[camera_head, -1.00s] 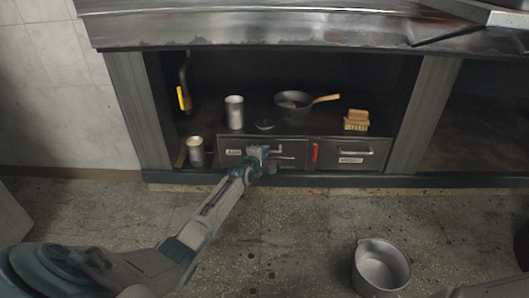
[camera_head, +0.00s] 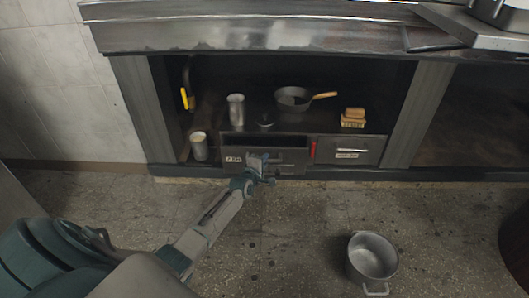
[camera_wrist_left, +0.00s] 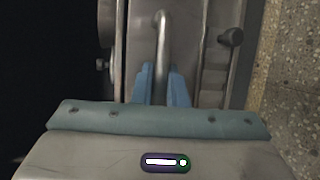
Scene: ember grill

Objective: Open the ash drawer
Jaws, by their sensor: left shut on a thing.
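The ash drawer (camera_head: 285,160) is the left of two metal drawers low in the grill's cabinet, with a label at its left. It stands partly pulled out, with a dark opening showing behind its front. My left gripper (camera_head: 262,161) is at the drawer front and hides part of it. In the left wrist view, the blue fingers of the gripper (camera_wrist_left: 162,85) are shut on the drawer's bar handle (camera_wrist_left: 163,38). My right gripper is not in view.
A second drawer (camera_head: 350,150) is closed at the right, with a red item (camera_head: 313,149) between. A can (camera_head: 199,146) stands left. A pot (camera_head: 371,257) is on the otherwise clear nearby floor.

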